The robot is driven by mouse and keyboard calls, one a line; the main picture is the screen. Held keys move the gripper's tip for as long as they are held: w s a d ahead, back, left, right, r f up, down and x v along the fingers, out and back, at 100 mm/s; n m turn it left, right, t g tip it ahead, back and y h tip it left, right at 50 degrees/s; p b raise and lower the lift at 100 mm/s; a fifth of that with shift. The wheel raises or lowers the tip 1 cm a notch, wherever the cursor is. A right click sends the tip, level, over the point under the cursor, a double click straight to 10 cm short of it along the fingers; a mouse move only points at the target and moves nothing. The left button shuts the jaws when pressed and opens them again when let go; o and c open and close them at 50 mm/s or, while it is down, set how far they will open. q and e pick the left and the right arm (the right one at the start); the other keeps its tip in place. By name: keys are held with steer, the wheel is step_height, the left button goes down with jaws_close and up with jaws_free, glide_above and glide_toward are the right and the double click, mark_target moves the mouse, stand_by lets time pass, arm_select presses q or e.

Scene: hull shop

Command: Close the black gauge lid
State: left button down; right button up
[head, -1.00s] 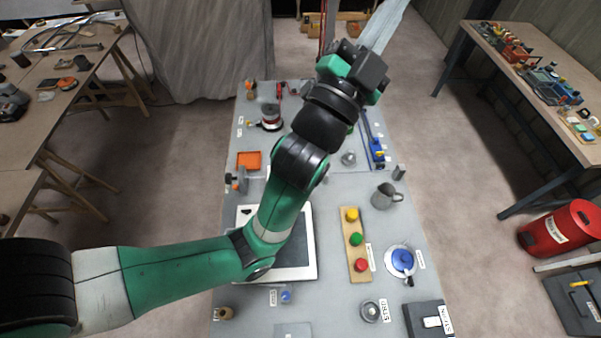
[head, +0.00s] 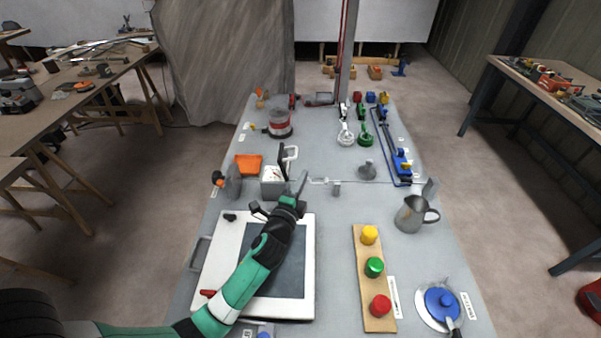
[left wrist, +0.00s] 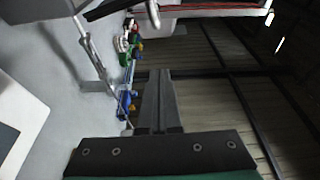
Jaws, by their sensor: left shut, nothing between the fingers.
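The black gauge lid (head: 283,162) stands open and roughly upright at the right side of a small grey gauge box (head: 272,190) with a pale face, left of the table's middle. A light loop handle (head: 292,153) sticks out on its right. The handle also shows at the top of the left wrist view (left wrist: 153,14), with a dark edge, likely the lid (left wrist: 103,9), beside it. My left gripper (head: 303,177) is shut and empty, just right of and nearer than the lid; I see no contact. My right gripper is out of view.
A white-framed dark panel (head: 308,270) lies under my left arm. An orange tray (head: 248,165) is left of the box. A wooden strip with coloured buttons (head: 362,300) and a metal jug (head: 412,214) stand to the right.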

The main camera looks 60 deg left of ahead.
arm_select(q)
steer(key=w+a, duration=0.3)
steer(key=a, duration=0.5)
steer(key=shift+w+b, duration=0.15)
steer(key=shift+b, duration=0.25)
steer(key=shift+a, duration=0.15)
